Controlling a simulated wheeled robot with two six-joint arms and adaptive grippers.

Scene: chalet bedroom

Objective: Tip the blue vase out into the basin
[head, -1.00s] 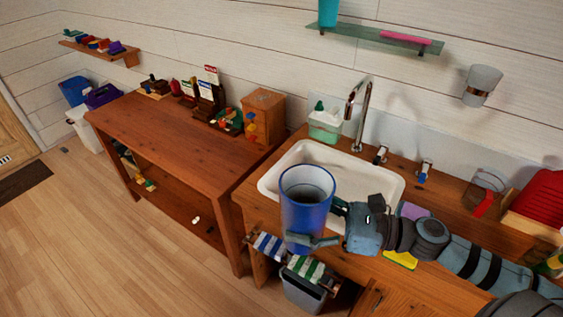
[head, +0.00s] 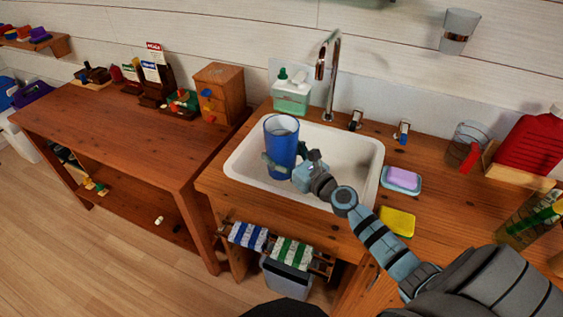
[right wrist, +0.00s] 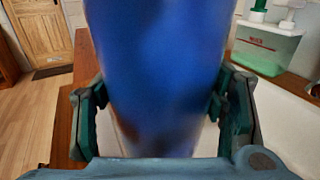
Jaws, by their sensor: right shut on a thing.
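The blue vase (head: 281,148) is held upright over the left part of the white basin (head: 248,174). My right gripper (head: 280,165) is shut around the vase's side, its fingers on either side of it. In the right wrist view the vase (right wrist: 155,75) fills the middle between the green fingers of my right gripper (right wrist: 160,115). The vase's open top faces up, and what is inside it cannot be made out. My left gripper is not in view.
A tall faucet (head: 328,75) and a soap dispenser (head: 291,92) stand behind the basin. A pink soap (head: 403,178) and a yellow sponge (head: 397,221) lie to its right. A wooden side table (head: 130,135) stands at left. Striped towels (head: 270,244) hang below the basin.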

